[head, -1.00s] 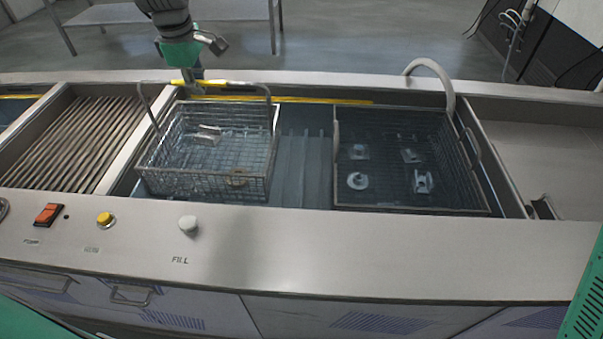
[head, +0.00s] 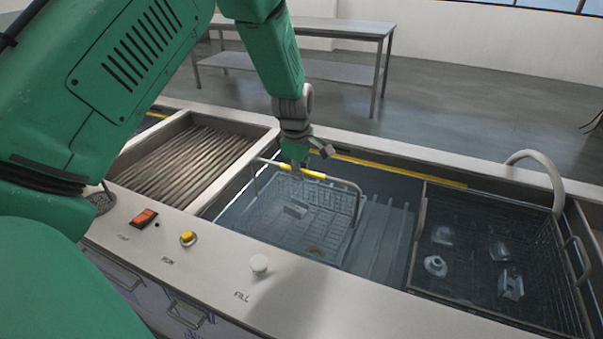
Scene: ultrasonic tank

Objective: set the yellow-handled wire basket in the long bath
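The yellow-handled wire basket (head: 295,222) is in the long bath (head: 384,230), in the bath's left part. Its body sits low, below the bath's rim, and looks under water. A small metal part lies inside it. Its handle stands upright, with a yellow grip (head: 314,175) on the top bar. My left gripper (head: 297,164) comes down from above and is shut on the yellow grip; its fingertips are partly hard to make out. My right gripper is not in view.
A second, dark wire basket (head: 420,240) with several metal parts stands in the bath's right part, with a gap between the baskets. A curved pipe (head: 545,165) rises at the back right. A ribbed tray (head: 190,160) lies left; buttons line the front panel.

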